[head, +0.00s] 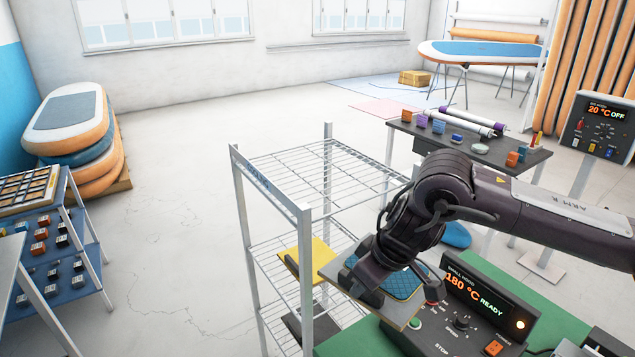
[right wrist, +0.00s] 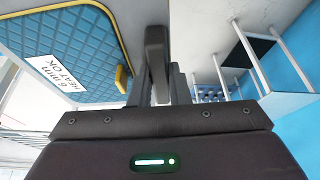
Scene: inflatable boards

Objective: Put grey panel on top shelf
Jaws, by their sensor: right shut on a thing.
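The grey panel (head: 328,270) shows in the head view as a pale grey board edge with a blue quilted face on top. The top shelf is empty. My left gripper is not in view.
A yellow board (head: 318,253) and a dark board (head: 312,328) lie on lower rack shelves. A control box (head: 462,308) reading 180 °C READY stands on a green surface at right. A dark table (head: 470,148) with small items stands behind.

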